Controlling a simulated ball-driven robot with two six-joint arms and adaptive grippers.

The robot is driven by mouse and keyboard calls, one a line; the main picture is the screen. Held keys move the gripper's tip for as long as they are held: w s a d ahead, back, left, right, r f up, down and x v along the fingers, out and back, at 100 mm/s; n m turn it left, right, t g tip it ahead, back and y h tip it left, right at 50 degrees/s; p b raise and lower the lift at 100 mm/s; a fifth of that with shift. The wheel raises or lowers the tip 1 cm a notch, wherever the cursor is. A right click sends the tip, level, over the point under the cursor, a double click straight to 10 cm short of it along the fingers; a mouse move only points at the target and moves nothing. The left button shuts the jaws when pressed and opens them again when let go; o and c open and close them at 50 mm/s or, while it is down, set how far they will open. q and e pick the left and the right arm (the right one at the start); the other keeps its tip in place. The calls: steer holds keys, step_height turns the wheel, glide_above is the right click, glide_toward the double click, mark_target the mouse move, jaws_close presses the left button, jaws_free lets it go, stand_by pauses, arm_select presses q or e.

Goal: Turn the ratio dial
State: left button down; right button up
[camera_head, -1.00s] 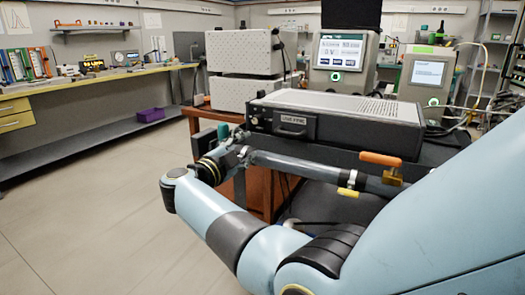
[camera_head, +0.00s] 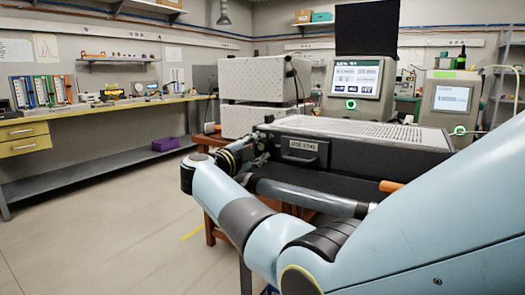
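A black rack unit (camera_head: 370,150) with a perforated grey top sits at the front of the bench. Its front face has a handle (camera_head: 304,145) and a small label too blurred to read. My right arm comes in from the right. My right gripper (camera_head: 262,148) is small and dark against the left end of that front face. I cannot tell whether it touches the face or whether its fingers are open or shut. No ratio dial can be made out; the gripper covers part of the panel's left end. My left gripper is not in view.
Two stacked white boxes (camera_head: 262,82) stand behind the unit. A display console (camera_head: 357,78) and a second screened instrument (camera_head: 452,100) stand at the back. The floor at left is clear.

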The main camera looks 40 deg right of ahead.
steer(key=shift+d, duration=0.1)
steer(key=shift+r, duration=0.15)
jaws_close()
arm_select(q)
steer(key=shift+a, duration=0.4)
